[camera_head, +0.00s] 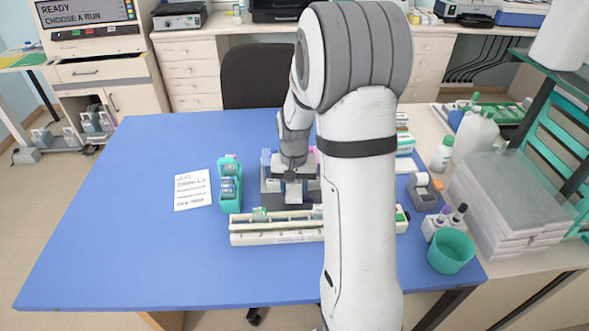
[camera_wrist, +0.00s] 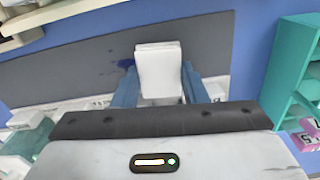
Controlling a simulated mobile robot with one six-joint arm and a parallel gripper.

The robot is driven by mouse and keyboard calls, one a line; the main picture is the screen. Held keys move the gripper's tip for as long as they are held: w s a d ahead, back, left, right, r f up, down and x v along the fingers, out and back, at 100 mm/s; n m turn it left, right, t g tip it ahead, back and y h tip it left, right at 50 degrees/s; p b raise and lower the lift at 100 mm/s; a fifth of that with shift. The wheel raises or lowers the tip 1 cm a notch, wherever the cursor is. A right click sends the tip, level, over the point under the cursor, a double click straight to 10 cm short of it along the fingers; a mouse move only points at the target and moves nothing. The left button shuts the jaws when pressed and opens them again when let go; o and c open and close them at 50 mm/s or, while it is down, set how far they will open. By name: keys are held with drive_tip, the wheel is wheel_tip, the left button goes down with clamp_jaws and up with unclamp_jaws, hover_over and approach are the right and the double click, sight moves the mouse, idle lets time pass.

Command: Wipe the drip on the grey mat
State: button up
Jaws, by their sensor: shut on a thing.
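My gripper (camera_head: 293,186) is shut on a white wiping pad (camera_wrist: 159,68), which sits between the two blue fingers in the wrist view. The pad is over the grey mat (camera_wrist: 70,77); I cannot tell whether it touches it. A dark blue drip (camera_wrist: 126,63) shows on the mat just left of the pad, close to its edge, and part of it may be hidden behind the pad or finger. In the head view the mat (camera_head: 270,199) is partly covered by my gripper, and the drip cannot be made out.
A teal rack (camera_head: 230,185) stands left of the mat, with a written card (camera_head: 192,190) beyond it. A long cream rack (camera_head: 275,238) lies in front of the mat. A teal cup (camera_head: 451,251) and bottles stand right. The blue table's left side is clear.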

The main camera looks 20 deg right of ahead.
sight(295, 191)
drive_tip(key=shift+d+r+p, duration=0.1)
drive_tip(key=shift+r+p, duration=1.55)
drive_tip(key=shift+r, duration=1.1)
